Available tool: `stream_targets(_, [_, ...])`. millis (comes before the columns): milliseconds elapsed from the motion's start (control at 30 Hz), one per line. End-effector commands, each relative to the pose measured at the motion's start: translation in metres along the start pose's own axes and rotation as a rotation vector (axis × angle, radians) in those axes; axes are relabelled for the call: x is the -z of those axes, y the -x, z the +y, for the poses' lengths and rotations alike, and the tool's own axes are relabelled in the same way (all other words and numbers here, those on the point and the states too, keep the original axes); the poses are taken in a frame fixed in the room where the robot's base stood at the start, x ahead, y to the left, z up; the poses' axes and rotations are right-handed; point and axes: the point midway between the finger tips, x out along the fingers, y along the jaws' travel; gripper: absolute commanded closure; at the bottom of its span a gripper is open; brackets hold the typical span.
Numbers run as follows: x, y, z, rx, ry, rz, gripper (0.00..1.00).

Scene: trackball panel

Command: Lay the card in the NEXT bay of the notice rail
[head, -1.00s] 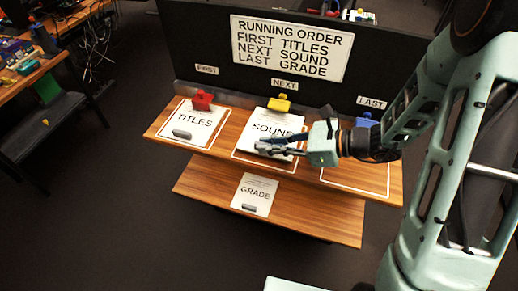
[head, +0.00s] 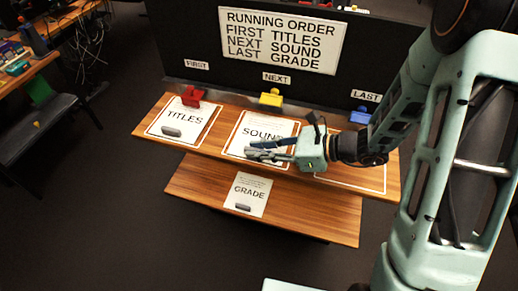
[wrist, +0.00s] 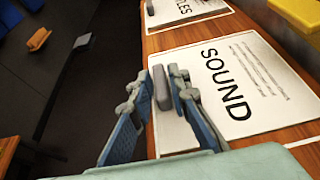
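The white SOUND card (head: 258,130) lies within the white outline of the NEXT bay, below the yellow clip (head: 270,98), and looks flat or nearly so. In the wrist view the card (wrist: 258,85) has a grey grip block (wrist: 162,88) near its front edge. My gripper (head: 248,149) is low over the card's front part. In the wrist view its two fingers (wrist: 160,80) are on either side of the block and look closed on it. Whether the card's underside fully touches the rail is hidden.
The TITLES card (head: 183,118) lies in the FIRST bay under a red clip (head: 192,95). The LAST bay (head: 360,178) shows an empty outline under a blue clip (head: 360,115). The GRADE card (head: 248,194) is on the lower shelf (head: 310,212). A black panel with a sign (head: 281,40) stands behind.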

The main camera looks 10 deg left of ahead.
Motion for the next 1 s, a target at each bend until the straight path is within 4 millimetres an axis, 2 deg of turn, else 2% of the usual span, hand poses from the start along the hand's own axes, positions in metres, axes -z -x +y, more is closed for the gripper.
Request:
stream_targets(67, [0.000,0.000,0.000,0.000,0.000,0.000,0.72])
stream_targets(467, [-0.003,0.005,-0.001,0.002,0.001,0.000,0.72])
stream_targets(567, [-0.002,0.021,-0.002,0.005,0.001,0.001,0.72])
stream_targets(800, [-0.002,0.075,-0.002,0.007,0.001,0.001,0.72])
stream_targets(1000, [-0.002,0.108,-0.002,0.004,0.001,0.000,0.72])
